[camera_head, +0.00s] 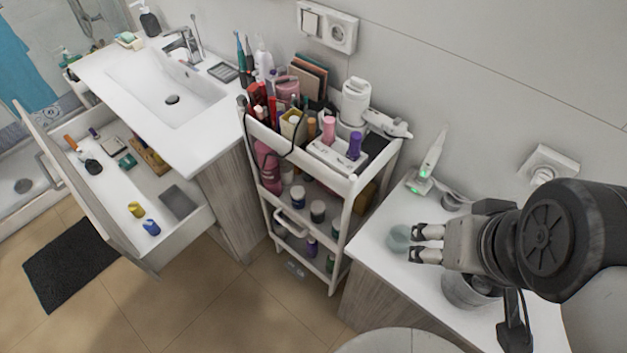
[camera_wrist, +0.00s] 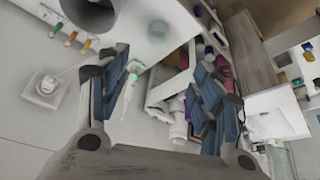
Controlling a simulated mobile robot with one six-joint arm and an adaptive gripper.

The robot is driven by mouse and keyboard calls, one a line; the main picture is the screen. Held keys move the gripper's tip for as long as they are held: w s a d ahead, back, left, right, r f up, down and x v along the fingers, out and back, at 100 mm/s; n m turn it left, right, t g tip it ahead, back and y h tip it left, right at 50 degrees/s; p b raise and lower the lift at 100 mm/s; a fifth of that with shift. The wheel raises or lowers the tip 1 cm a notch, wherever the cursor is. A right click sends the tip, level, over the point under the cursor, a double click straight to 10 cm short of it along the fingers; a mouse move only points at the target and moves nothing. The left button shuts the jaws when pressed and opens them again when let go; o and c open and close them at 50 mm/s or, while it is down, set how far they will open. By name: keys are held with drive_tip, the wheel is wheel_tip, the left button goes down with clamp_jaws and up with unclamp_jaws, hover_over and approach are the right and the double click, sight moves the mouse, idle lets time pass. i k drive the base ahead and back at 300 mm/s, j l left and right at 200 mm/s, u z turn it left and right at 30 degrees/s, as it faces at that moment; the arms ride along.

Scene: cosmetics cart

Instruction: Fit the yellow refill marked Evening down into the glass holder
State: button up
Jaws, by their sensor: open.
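A small yellow piece (camera_head: 136,209), which looks like the refill, lies in the open drawer at the left in the head view; its marking is too small to read. A similar blue piece (camera_head: 151,227) lies close to it. A small greenish glass cup (camera_head: 398,238), which looks like the holder, stands on the white counter at the right; it also shows near the top of the wrist view (camera_wrist: 158,30). My gripper (camera_head: 418,243) is open and empty, just right of the cup in the head view. In the wrist view nothing is between its fingers (camera_wrist: 163,85).
A white cart (camera_head: 345,184) crowded with bottles and tubes stands between the drawer unit and the counter. The open drawer (camera_head: 180,242) juts out over the floor and also holds a grey tray (camera_head: 180,202). A grey pot (camera_head: 470,290) stands under my arm.

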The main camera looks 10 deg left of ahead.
sight(398, 238)
drive_tip(key=u, duration=2.1)
drive_tip(key=i+j, duration=0.1)
drive_tip(key=i, duration=0.95)
drive_tip(key=i+z, duration=0.1)
drive_tip(key=i, duration=0.95)
